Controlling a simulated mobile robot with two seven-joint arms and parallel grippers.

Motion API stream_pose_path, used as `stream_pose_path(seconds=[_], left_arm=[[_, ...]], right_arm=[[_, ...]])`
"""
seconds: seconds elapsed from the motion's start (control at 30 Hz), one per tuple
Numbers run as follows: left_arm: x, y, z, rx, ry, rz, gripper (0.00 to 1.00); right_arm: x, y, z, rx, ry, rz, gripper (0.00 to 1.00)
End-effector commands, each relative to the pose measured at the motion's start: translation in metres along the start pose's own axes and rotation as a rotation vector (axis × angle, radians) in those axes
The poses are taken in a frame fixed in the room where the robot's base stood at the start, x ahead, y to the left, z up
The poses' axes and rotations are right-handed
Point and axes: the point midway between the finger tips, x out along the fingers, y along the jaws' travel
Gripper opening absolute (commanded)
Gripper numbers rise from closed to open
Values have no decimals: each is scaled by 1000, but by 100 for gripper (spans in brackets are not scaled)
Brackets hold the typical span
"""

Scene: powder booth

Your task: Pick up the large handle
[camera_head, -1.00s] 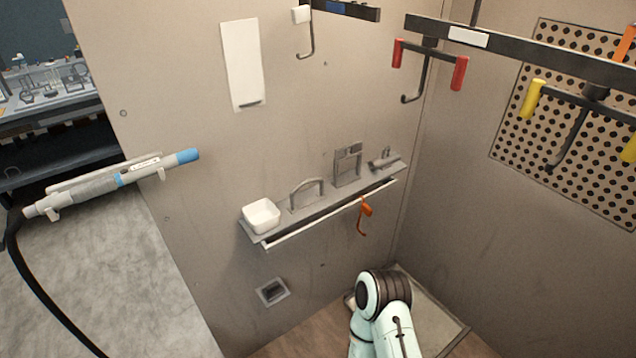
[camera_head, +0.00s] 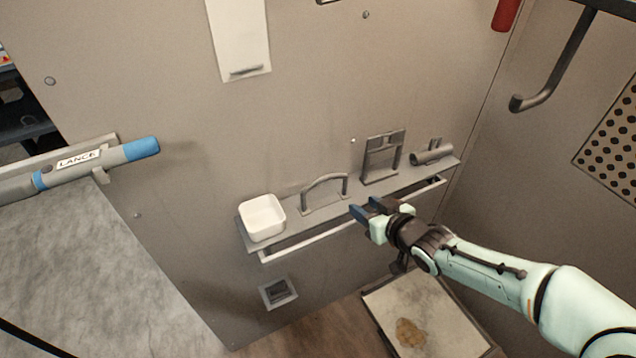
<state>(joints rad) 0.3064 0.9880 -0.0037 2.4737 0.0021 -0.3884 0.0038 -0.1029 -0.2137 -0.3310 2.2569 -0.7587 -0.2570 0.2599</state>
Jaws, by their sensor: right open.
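A grey arched handle (camera_head: 325,190) stands on the narrow wall shelf (camera_head: 345,208), right of a white tray. I take it for the large handle. A grey rectangular frame-like part (camera_head: 382,158) stands to its right, and a small grey cylindrical part (camera_head: 432,154) lies at the shelf's right end. My right gripper (camera_head: 362,209) is open and empty, in front of the shelf, to the right of the arched handle and apart from it. Its dark fingertips point left. My left gripper is not in view.
The white tray (camera_head: 262,218) sits at the shelf's left end. A light rail (camera_head: 310,240) runs along the shelf front. A lance (camera_head: 90,163) rests on a holder at left. A dark hook (camera_head: 555,75) hangs at upper right.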

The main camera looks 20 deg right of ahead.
Motion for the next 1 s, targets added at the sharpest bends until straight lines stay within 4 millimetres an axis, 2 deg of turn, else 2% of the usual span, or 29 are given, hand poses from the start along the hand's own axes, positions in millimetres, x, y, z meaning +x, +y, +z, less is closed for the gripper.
stream_pose_path(seconds=[0.07,0.17,0.5,0.77,1.0], left_arm=[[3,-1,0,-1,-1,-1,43],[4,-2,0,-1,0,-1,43],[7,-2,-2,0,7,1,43],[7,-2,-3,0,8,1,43],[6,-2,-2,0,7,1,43]], right_arm=[[-9,6,-12,-10,39,8,45],[-7,8,-19,-17,54,11,45],[52,9,-22,-17,53,11,45],[71,9,-24,-16,55,12,45],[106,10,-26,-17,54,12,45]])
